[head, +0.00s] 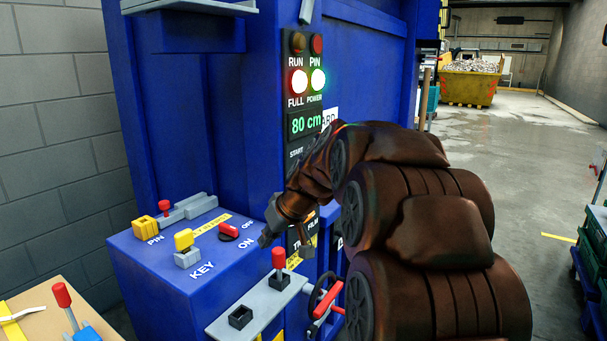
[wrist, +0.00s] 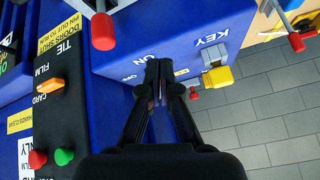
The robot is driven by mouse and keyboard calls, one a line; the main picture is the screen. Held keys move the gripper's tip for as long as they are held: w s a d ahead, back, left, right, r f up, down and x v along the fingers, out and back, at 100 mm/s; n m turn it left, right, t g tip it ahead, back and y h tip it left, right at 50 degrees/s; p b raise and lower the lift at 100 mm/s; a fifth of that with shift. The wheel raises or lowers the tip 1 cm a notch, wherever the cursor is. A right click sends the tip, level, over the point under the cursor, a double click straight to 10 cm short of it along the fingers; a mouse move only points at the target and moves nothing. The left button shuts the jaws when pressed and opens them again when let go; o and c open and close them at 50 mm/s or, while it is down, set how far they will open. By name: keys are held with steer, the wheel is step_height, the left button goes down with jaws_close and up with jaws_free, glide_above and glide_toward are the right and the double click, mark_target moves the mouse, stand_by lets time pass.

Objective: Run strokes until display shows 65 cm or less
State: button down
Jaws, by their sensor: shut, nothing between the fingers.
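The green display (head: 305,123) on the blue machine reads 80 cm. Above it the red FULL lamp (head: 297,82) and green POWER lamp (head: 317,81) glow, while the RUN lamp (head: 297,43) and PIN lamp (head: 316,44) look dim. The START label shows below the display; my arm hides part of that panel. My gripper (head: 266,238) is shut and empty near the ON side of the control box. The wrist view shows its closed fingers (wrist: 157,78). There, a green button (wrist: 64,157) and red button (wrist: 38,158) sit left, near an orange FILM/CARD switch (wrist: 52,86).
The control box carries a yellow key (head: 184,239), red ON/OFF switch (head: 228,230) and yellow PIN block (head: 145,229). A red-knobbed lever (head: 278,259) and red-handled wheel (head: 325,300) stand close below my gripper. Open floor (head: 500,150) lies right, with a yellow skip (head: 468,89) behind.

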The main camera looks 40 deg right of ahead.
steer(key=d+r+t+h, duration=0.1)
steer(key=d+r+h, duration=0.1)
steer(key=d, duration=1.1)
steer(key=w+d+r+m+t+h, duration=0.1)
steer(key=d+r, duration=0.3)
steer(key=d, duration=0.9)
steer(key=shift+r+m+t+h, duration=0.3)
steer(key=shift+r+t+h, duration=0.1)
steer(key=shift+t+h, duration=0.25)
steer(key=shift+w, duration=0.15)
steer(key=w+a+p, duration=0.2)
steer(key=w+p, duration=0.2)
steer(key=w, duration=0.4)
steer(key=shift+w+a, duration=0.15)
steer(key=shift+a, duration=0.15)
steer(key=shift+w, duration=0.2)
steer(key=shift+w+a, duration=0.1)
steer(key=shift+w, duration=0.15)
